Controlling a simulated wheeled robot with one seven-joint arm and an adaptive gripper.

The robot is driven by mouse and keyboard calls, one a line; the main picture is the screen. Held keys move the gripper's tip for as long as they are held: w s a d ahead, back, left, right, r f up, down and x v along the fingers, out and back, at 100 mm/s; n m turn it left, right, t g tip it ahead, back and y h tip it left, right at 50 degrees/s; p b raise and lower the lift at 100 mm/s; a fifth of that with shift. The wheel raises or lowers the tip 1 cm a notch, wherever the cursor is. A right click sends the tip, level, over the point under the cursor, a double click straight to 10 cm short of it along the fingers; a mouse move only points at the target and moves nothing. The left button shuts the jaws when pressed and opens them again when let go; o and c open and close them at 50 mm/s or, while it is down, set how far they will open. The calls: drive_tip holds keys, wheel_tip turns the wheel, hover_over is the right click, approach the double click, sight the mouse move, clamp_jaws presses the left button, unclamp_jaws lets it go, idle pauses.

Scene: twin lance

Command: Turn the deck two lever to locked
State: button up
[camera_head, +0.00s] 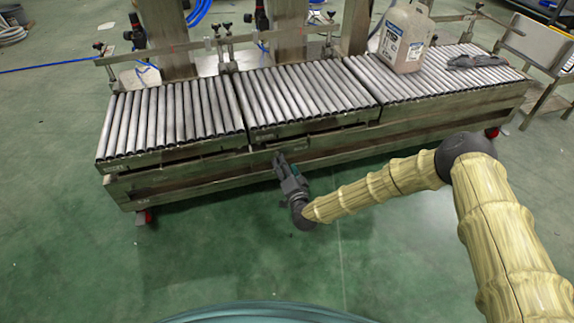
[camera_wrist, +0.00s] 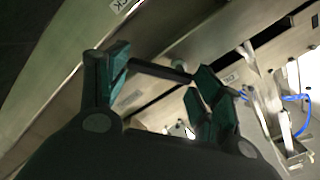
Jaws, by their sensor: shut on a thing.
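My gripper (camera_head: 279,160) is at the front face of the conveyor frame, below the left end of the middle roller deck (camera_head: 305,98). In the wrist view my gripper (camera_wrist: 155,80) has its two green-padded fingers apart, with a dark bar, the lever (camera_wrist: 160,71), spanning the gap between them. The fingers are closed on this bar. In the head view the lever is hidden or too small to make out at the gripper. The lever's marked positions cannot be read clearly.
A left roller deck (camera_head: 170,118) and a right roller deck (camera_head: 425,78) flank the middle one. A white jug (camera_head: 404,40) and dark gloves (camera_head: 475,61) sit on the right deck. Steel posts stand behind. The green floor (camera_head: 220,245) in front is clear.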

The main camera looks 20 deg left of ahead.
drive_tip(key=shift+s+a+f+m+b, duration=0.1)
drive_tip(key=shift+a+m+b, duration=0.05)
drive_tip(key=shift+m, duration=1)
drive_tip(key=shift+s+a+f+m+b, duration=0.1)
drive_tip(key=shift+f+m, duration=0.05)
drive_tip(key=shift+m, duration=1.05)
drive_tip(key=shift+a+f+m+b, duration=0.1)
drive_tip(key=shift+a+m+b, duration=0.05)
drive_tip(key=shift+m, duration=1)
drive_tip(key=o, duration=1)
drive_tip(key=shift+o, duration=0.2)
drive_tip(key=shift+s+a, duration=0.1)
drive_tip(key=shift+a, duration=0.05)
drive_tip(key=v, duration=1.2)
